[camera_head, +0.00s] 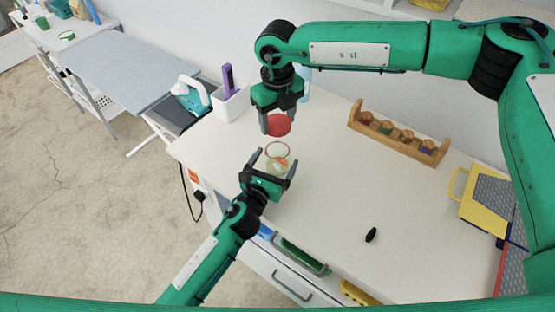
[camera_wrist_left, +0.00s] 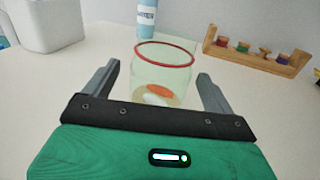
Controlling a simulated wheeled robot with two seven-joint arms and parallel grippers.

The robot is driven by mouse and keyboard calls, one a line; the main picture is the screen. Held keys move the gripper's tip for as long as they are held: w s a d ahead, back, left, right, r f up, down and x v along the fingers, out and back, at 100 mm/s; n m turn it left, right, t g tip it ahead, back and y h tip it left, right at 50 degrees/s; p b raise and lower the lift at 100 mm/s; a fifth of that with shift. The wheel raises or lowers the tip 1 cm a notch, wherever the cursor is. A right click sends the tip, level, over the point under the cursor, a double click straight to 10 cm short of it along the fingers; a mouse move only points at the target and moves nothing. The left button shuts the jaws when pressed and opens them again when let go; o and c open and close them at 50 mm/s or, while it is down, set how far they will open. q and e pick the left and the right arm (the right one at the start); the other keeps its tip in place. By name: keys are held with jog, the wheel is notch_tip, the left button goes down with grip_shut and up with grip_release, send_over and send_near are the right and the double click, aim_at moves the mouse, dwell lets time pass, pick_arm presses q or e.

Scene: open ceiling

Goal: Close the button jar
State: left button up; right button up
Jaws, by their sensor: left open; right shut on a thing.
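The button jar (camera_head: 278,152) stands upright on the white table, a clear jar with a red rim. In the left wrist view the jar (camera_wrist_left: 163,72) is open at the top, with orange and white buttons (camera_wrist_left: 158,94) at its bottom. My left gripper (camera_head: 272,167) is open, with its fingers on either side of the jar and gaps visible between. My right gripper (camera_head: 278,112) is shut on the red lid (camera_head: 278,126) and holds it above and slightly behind the jar. The lid is apart from the jar.
A wooden rack (camera_head: 398,133) with several coloured spools stands at the back right. A white bin (camera_head: 231,102) stands at the back left, and a blue bottle (camera_wrist_left: 147,18) stands behind the jar. A small black object (camera_head: 371,235) lies front right. The table's middle right is clear.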

pick_arm(q)
jog(key=shift+x, duration=1.65)
jog(key=c, duration=1.5)
pick_arm(e)
send_over(278, 141)
jog(key=s, duration=0.3)
jog(key=shift+w+f, duration=0.15)
jog(key=shift+f, duration=2.35)
jog(key=shift+f, duration=0.1)
jog(key=shift+f, duration=0.8)
jog(key=shift+f, duration=0.55)
